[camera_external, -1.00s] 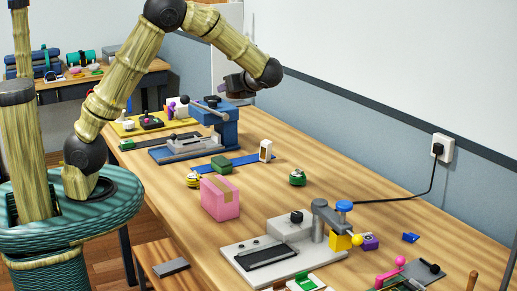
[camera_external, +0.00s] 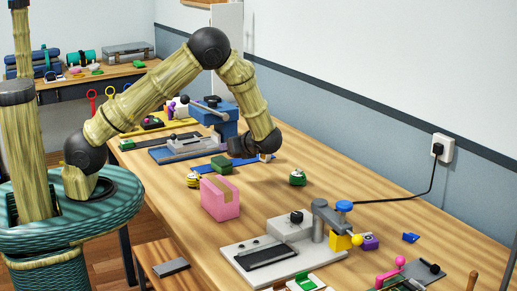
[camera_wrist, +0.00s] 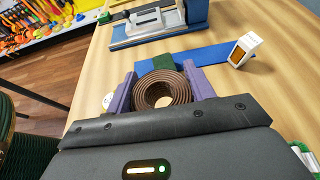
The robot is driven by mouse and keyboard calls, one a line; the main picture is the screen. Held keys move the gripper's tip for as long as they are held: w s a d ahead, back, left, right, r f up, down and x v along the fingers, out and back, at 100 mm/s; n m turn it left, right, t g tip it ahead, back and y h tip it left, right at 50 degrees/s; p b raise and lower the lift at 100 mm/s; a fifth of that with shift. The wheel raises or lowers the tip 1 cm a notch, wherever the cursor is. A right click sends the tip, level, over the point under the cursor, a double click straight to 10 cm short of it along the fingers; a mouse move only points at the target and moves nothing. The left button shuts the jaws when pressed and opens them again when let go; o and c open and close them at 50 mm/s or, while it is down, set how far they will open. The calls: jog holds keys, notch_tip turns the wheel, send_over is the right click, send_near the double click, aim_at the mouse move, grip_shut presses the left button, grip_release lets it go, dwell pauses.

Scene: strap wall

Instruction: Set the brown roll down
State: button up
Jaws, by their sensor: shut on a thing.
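The brown roll (camera_wrist: 163,90) is a coiled strap, seen end-on in the wrist view with its spiral and open centre towards me. My gripper (camera_wrist: 162,86) is shut on it, with one purple finger on each side. In the external view my gripper (camera_external: 240,149) is low over the wooden bench (camera_external: 345,185), behind the pink box. The roll cannot be made out there. I cannot tell whether its underside touches the bench.
The pink box (camera_external: 220,199), a green-topped roll (camera_external: 298,178) and a blue press (camera_external: 214,120) stand nearby.

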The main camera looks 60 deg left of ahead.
send_over(236, 183)
jog(key=shift+a+f, duration=0.1)
jog(key=shift+f, duration=2.95)
jog(key=shift+f+p, duration=0.45)
jog(key=shift+f, duration=1.45)
jog(key=o, duration=1)
jog(key=shift+f, duration=0.1)
jog(key=b+v, duration=0.1)
jog(key=v, duration=1.1)
